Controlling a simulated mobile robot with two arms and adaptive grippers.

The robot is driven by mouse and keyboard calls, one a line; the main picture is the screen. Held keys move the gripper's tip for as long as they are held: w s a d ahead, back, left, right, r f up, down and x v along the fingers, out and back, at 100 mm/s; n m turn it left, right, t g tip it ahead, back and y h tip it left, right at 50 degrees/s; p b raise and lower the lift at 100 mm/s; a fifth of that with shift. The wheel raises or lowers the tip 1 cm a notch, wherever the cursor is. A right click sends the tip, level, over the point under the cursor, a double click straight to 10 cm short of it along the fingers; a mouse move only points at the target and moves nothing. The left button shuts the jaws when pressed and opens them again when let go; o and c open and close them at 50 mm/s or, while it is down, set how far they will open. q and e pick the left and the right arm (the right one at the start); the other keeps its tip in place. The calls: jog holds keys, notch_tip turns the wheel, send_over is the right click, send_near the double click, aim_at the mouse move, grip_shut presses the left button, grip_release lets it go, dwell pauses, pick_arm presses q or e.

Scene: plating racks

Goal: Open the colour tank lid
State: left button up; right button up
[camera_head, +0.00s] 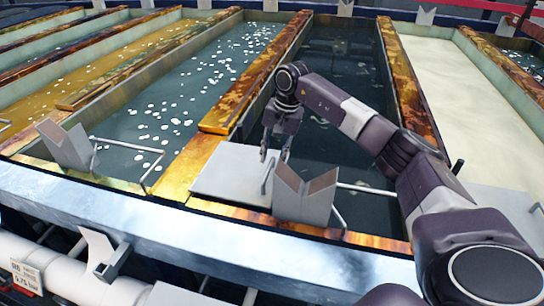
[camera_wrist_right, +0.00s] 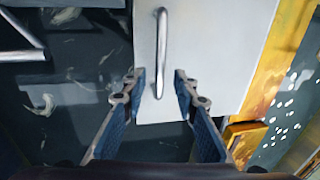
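The lid (camera_head: 222,172) is a flat light-grey plate over the near left part of a dark tank (camera_head: 340,70). Its metal bar handle (camera_head: 267,174) stands near its right side. The lid (camera_wrist_right: 205,45) and handle (camera_wrist_right: 161,45) also show in the right wrist view. My right gripper (camera_head: 275,156) is above the lid by the handle. In the right wrist view its fingers (camera_wrist_right: 160,84) are open, one on each side of the handle's lower end, with clear gaps. The gripper looks empty. My left gripper is not in view.
A V-shaped grey bracket (camera_head: 305,195) stands at the tank's near edge, close to the lid. Another bracket (camera_head: 65,145) is farther left. Rusty dividers (camera_head: 255,80) separate the tanks. A tank of pale liquid (camera_head: 455,85) lies to the right. A metal rail (camera_head: 180,235) runs along the front.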

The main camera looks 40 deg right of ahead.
jog(key=shift+w+f, duration=0.2)
jog(key=shift+f, duration=0.45)
jog(key=shift+s+r, duration=0.1)
jog(key=shift+c, duration=0.3)
grip_shut()
